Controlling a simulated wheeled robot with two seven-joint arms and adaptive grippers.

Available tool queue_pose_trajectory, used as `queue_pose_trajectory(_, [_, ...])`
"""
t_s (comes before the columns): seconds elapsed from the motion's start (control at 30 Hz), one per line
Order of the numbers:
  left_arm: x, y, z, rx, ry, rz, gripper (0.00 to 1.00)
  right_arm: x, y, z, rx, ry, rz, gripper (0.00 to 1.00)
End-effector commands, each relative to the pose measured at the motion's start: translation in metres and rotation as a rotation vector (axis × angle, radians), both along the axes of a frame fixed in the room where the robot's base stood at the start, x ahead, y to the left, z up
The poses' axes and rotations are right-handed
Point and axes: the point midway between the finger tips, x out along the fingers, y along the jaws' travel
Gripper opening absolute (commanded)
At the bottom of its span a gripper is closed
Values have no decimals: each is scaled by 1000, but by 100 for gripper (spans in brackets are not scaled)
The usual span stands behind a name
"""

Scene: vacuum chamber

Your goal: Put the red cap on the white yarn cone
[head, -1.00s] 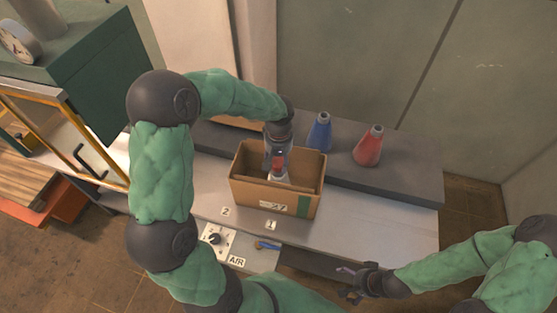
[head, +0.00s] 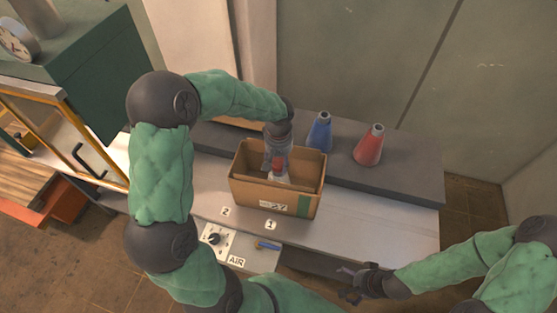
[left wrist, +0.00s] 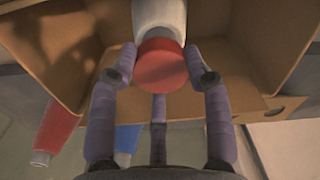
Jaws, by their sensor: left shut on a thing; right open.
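The red cap (left wrist: 160,65) is between the fingers of my left gripper (left wrist: 162,72), which is shut on it. In the head view the cap (head: 279,163) shows as a small red shape inside the cardboard box. The white yarn cone (left wrist: 158,14) is in the box, directly at the cap; the two look in contact in the left wrist view. In the head view only a little of the cone (head: 279,177) shows below the cap. My left gripper (head: 278,158) reaches down into the box from above. My right gripper (head: 358,283) is open and empty near the bench's front edge.
The cardboard box (head: 262,194) stands on the light bench (head: 375,215). A blue cone (head: 320,134) and a red cone (head: 369,146) stand on the dark ledge behind it. An air switch panel (head: 215,240) is at the bench front. The bench right of the box is clear.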

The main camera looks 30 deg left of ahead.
Motion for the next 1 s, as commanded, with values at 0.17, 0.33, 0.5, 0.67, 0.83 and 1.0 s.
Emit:
queue_pose_trajectory(0.17, [0, 0, -8, 0, 0, 0, 32, 0, 0, -6, 0, 0, 0, 97])
queue_pose_trajectory(0.33, [0, 0, -14, 0, 0, 0, 32, 0, 0, -11, 0, 0, 0, 97])
queue_pose_trajectory(0.5, [0, 0, -19, 0, 0, 0, 32, 0, 0, -16, 0, 0, 0, 97])
queue_pose_trajectory(0.67, [0, 0, -25, 0, 0, 0, 32, 0, 0, -20, 0, 0, 0, 97])
queue_pose_trajectory(0.83, [0, 0, -25, 0, 0, 0, 77, 0, 0, -19, 0, 0, 0, 97])
queue_pose_trajectory(1.0, [0, 0, -25, 0, 0, 0, 77, 0, 0, -19, 0, 0, 0, 97])
